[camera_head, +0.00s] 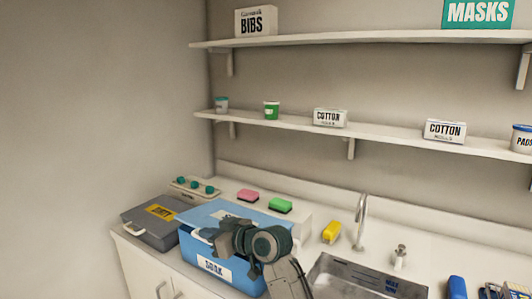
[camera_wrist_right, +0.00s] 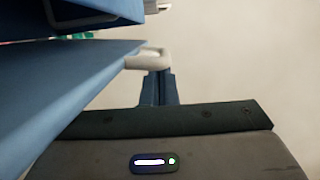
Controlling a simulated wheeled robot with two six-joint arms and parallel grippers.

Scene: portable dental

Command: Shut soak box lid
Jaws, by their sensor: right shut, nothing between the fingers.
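The blue soak box (camera_head: 240,278), labelled SOAK, stands on the counter at lower middle in the head view. Its blue lid (camera_head: 203,214) reaches over the top, with a pale handle (camera_head: 207,233) at its left edge. In the wrist view the lid (camera_wrist_right: 60,85) is a flat blue panel with the handle (camera_wrist_right: 148,60) at its end, and a gap shows between it and another blue part above. My right gripper (camera_head: 222,240) is shut and empty, over the box beside the handle; its fingers (camera_wrist_right: 158,88) appear just below the handle in the wrist view. My arm hides the box's right part.
A grey box labelled DIRTY (camera_head: 150,222) stands close to the left. Pink (camera_head: 248,195) and green (camera_head: 281,205) sponges lie behind. A yellow sponge (camera_head: 331,231), tap (camera_head: 361,220) and sink (camera_head: 365,280) are to the right. Shelves (camera_head: 370,139) hang above.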

